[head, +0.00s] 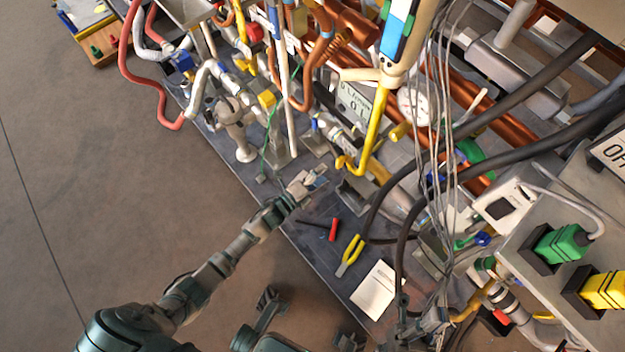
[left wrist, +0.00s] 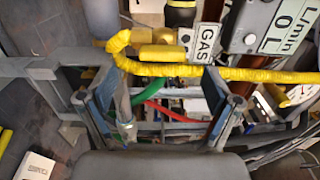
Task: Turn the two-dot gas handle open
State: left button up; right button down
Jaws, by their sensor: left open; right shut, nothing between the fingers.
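A yellow gas pipe (head: 371,128) runs down the rig and bends near my left gripper. In the left wrist view the yellow pipe (left wrist: 215,72) crosses ahead of the fingers, with a yellow fitting (left wrist: 160,52) beside a GAS label (left wrist: 203,42). My left gripper (head: 318,178) is open at the rig's front edge. In the left wrist view its fingers (left wrist: 162,105) stand apart on either side of a gap, short of the pipe. My right gripper (head: 432,320) is shut and empty at the lower right.
Yellow pliers (head: 350,254), a red-handled tool (head: 333,230) and a white booklet (head: 374,290) lie on the dark bench top. Black hoses (head: 480,172) and thin grey wires hang across the right side. Copper pipes fill the back.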

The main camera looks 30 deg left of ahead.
pick_arm(q)
jog(key=v, duration=0.5)
jog(key=shift+s+a, duration=0.15)
